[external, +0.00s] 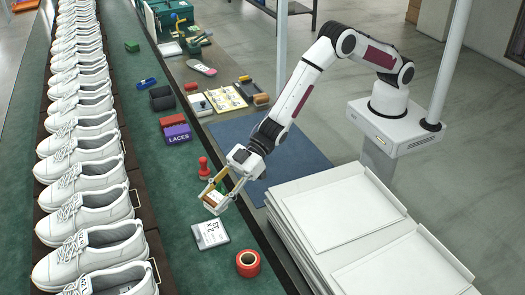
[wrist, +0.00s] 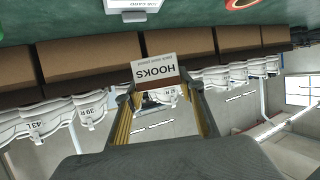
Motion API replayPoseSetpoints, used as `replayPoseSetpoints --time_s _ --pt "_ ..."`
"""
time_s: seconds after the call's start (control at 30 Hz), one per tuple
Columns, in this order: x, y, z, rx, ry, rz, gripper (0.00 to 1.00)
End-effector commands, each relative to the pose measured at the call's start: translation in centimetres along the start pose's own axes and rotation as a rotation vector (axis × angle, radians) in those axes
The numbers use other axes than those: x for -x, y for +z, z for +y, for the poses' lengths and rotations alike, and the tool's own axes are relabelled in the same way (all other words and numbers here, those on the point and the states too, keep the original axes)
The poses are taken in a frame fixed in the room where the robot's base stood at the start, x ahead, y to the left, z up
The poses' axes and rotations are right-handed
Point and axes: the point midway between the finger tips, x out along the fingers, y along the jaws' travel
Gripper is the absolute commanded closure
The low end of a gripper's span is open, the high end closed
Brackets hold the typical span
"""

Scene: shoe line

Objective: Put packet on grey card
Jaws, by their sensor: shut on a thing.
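My gripper (external: 213,194) is shut on a small packet (external: 215,201) and holds it above the green belt surface. In the wrist view the packet (wrist: 156,69) is white and brown, reads "HOOKS" upside down, and sits between the fingertips of my gripper (wrist: 157,88). In the wrist view only part of the card (wrist: 133,5) shows at the top edge. The packet is apart from the card there.
A red tape roll (external: 248,263) lies right of the card. A red stamp (external: 204,168) stands behind my gripper. A purple "LACES" box (external: 178,133) is farther back. White shoes (external: 82,205) line the left. White trays (external: 340,215) are stacked at right.

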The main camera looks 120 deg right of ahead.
Motion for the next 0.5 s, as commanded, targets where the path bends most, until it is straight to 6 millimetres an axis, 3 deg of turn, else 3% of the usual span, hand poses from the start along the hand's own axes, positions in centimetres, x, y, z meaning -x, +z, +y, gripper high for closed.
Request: replayPoseSetpoints --time_s 0.5 --pt "-2.0 5.0 0.0 0.000 0.000 -0.001 0.85"
